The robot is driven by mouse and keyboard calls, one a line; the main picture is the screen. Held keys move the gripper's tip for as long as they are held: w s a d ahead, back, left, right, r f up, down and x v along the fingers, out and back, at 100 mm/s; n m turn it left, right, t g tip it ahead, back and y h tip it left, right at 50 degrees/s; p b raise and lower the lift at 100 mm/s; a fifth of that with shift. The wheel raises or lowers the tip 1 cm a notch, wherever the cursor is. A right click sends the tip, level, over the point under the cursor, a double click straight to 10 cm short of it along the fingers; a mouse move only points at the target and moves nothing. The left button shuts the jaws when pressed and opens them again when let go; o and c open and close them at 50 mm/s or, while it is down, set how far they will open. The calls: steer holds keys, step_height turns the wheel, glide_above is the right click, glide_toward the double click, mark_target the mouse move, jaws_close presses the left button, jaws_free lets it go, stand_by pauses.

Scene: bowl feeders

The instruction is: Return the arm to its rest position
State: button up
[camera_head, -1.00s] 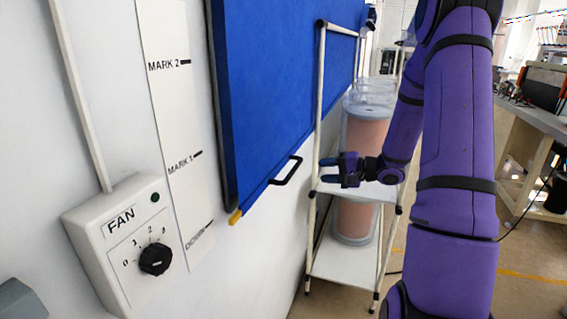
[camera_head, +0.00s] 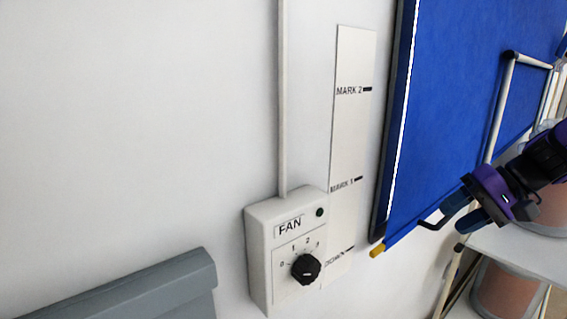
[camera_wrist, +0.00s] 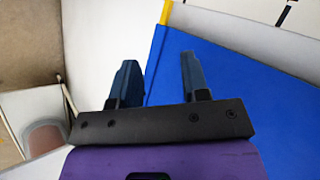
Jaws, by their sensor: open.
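My gripper (camera_head: 462,212) is at the right of the head view, in front of the lower part of the blue panel (camera_head: 480,100) and close to the black handle at its bottom edge. Its two dark blue fingers are apart with nothing between them. In the wrist view my gripper (camera_wrist: 160,80) also shows open and empty, with the blue panel (camera_wrist: 235,85) behind its right finger. The black handle (camera_head: 432,224) is partly hidden by the fingers; I cannot tell whether they touch it. The rest of my arm runs out of the right edge.
A white fan box (camera_head: 287,250) with a black knob (camera_head: 306,269) is on the wall. A strip with marks (camera_head: 348,130) is beside the panel. A white shelf trolley (camera_head: 510,245) with containers stands at the right. A grey ledge (camera_head: 150,290) is at lower left.

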steer(key=s+a+r+n+t+h, duration=0.1)
steer(key=s+r+h, duration=0.2)
steer(key=s, duration=0.4)
steer(key=s+a+r+n+t+h, duration=0.1)
steer(key=s+r+h, duration=0.3)
steer(key=s, duration=0.4)
steer(key=shift+s+a+r+n+h, duration=0.25)
steer(key=shift+r+n+h, duration=0.05)
steer(key=shift+n+h, duration=0.4)
stand_by(1.0)
